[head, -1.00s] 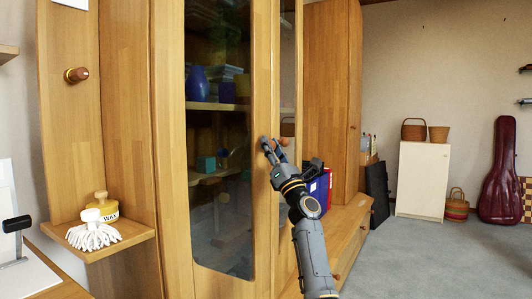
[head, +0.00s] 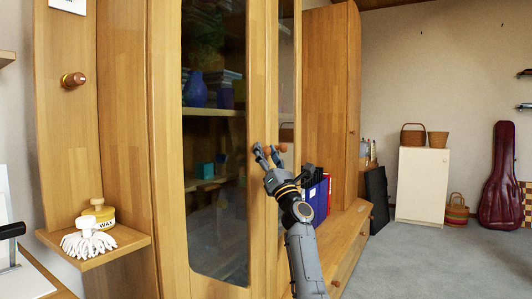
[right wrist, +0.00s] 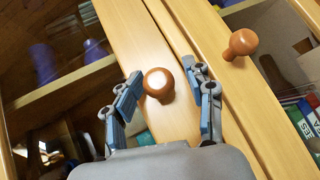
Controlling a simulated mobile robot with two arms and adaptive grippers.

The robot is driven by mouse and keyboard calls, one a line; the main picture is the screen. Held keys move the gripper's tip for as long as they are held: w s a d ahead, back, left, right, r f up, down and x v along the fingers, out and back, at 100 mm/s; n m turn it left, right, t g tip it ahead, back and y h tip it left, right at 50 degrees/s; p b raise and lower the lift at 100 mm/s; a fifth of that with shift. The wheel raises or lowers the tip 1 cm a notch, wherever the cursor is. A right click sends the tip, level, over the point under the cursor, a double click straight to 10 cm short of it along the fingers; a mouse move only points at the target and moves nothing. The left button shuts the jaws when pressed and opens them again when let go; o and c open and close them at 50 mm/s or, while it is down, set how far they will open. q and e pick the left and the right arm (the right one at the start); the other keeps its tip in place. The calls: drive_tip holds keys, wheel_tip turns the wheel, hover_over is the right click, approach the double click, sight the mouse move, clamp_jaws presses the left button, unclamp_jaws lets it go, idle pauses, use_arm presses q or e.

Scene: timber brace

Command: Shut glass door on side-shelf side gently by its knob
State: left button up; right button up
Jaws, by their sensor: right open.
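The glass door (head: 262,80) on the side-shelf side is the left wooden-framed door of the cabinet. It looks nearly flush with the neighbouring door; a narrow dark seam runs between them in the right wrist view, and I cannot tell whether it is fully shut. Its round wooden knob (right wrist: 158,84) sits between the fingers of my right gripper (head: 269,154), with visible gaps at both sides. The gripper is open, and in the head view its fingers hide most of that knob. My left gripper is out of view.
The neighbouring door's knob (right wrist: 241,43) is close to the right finger. The side shelf (head: 133,240) at left holds a wax jar (head: 100,212) and a white brush-like item (head: 88,238). Binders (head: 318,197) stand right of the arm.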

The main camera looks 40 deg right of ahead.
drive_tip(key=shift+a+f, duration=0.1)
drive_tip(key=v, duration=1.2)
